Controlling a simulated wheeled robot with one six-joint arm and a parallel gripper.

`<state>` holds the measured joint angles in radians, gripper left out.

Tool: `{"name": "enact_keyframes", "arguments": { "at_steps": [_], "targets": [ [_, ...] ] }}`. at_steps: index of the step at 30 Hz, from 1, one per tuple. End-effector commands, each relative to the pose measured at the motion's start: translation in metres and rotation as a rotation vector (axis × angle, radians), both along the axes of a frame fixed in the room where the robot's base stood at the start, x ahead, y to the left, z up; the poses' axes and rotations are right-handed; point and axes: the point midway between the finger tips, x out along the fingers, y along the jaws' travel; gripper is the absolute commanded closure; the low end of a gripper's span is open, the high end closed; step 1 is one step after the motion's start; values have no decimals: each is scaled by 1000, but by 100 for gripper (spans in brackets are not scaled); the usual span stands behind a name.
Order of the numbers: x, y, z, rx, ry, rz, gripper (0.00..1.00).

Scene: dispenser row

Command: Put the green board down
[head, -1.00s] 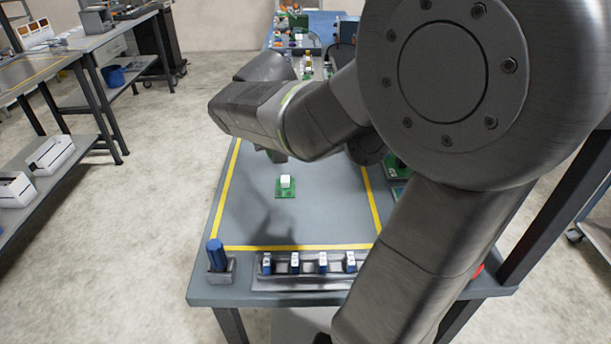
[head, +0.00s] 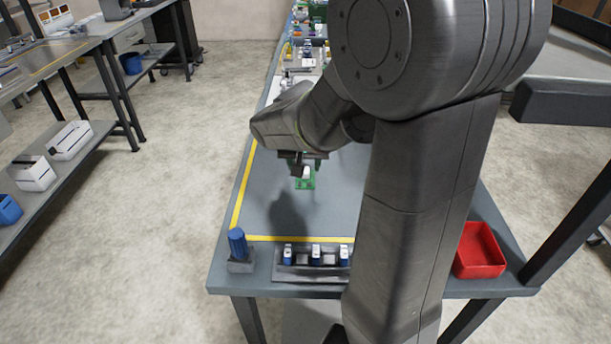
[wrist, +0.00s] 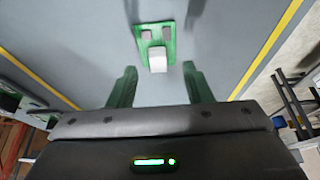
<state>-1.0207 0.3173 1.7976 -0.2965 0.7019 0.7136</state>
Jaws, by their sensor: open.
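The green board (head: 305,184) lies flat on the grey bench top, inside the yellow line. It carries a white block and, in the wrist view, two small greyish parts; the board (wrist: 154,30) is near the top centre there. How high the fingers are above the bench is hard to tell.
A rack (head: 315,275) with several blue-and-white bottles and a blue cylinder in a grey holder (head: 240,266) stand along the front edge. A red tray (head: 479,250) is at the right corner. Small items crowd the far end. The marked area around the board looks clear.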

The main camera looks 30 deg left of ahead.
Motion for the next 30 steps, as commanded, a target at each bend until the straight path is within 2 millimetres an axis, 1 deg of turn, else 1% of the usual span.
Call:
{"name": "enact_keyframes", "arguments": {
  "at_steps": [1, 3, 6, 10, 16, 17, 18, 23, 24, 30],
  "targets": [
    [3, -1, -8, -4, 2, -2, 55],
    [7, 0, -18, -5, 3, -1, 55],
    [11, 2, -27, -4, 1, -1, 55],
    [13, 4, -32, -2, 1, 0, 55],
    [13, 4, -32, -1, 0, 0, 55],
    [13, 4, -32, -1, 0, 0, 58],
    [13, 4, -32, -1, 0, 0, 66],
    [13, 4, -32, -2, 0, 1, 98],
    [13, 4, -32, -2, 0, 1, 100],
    [13, 4, -32, -2, 0, 1, 100]
  ]
}}
